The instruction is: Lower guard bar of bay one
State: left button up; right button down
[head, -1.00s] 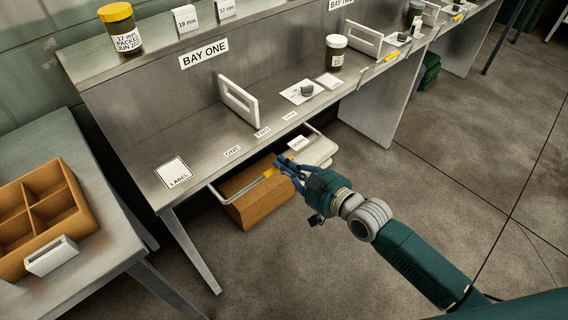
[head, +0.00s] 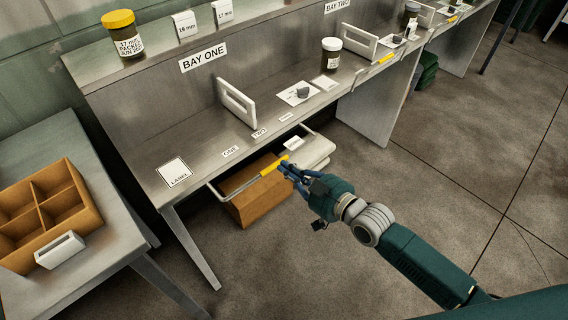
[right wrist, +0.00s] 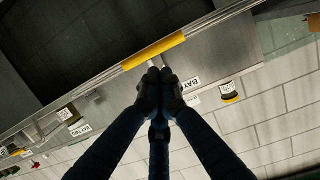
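The guard bar of bay one (head: 243,186) is a grey U-shaped rail with a yellow grip (head: 273,166). In the head view it sticks out in front of the bench's front edge, under the BAY ONE sign (head: 203,57). My right gripper (head: 285,170) is beside the yellow grip's right end. In the right wrist view the yellow grip (right wrist: 153,51) crosses just beyond the fingertips (right wrist: 158,76). The blue fingers come together there, with nothing clearly held between them. Whether they touch the bar cannot be told. My left gripper is not in view.
A brown carton (head: 258,204) and a pale grey object (head: 314,152) are below the bench front. A white divider (head: 237,102) and a dark jar (head: 330,56) stand on the bench. A side table with a compartment box (head: 82,196) is at left.

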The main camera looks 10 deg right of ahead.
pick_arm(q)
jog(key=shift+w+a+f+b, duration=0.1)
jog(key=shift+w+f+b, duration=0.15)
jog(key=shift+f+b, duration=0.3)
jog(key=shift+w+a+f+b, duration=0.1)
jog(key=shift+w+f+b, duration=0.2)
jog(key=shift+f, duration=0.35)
pick_arm(e)
notch_tip(320, 180, down, 5)
jog(key=s+d, duration=0.2)
jog(key=s, duration=0.1)
jog(key=shift+d, duration=0.2)
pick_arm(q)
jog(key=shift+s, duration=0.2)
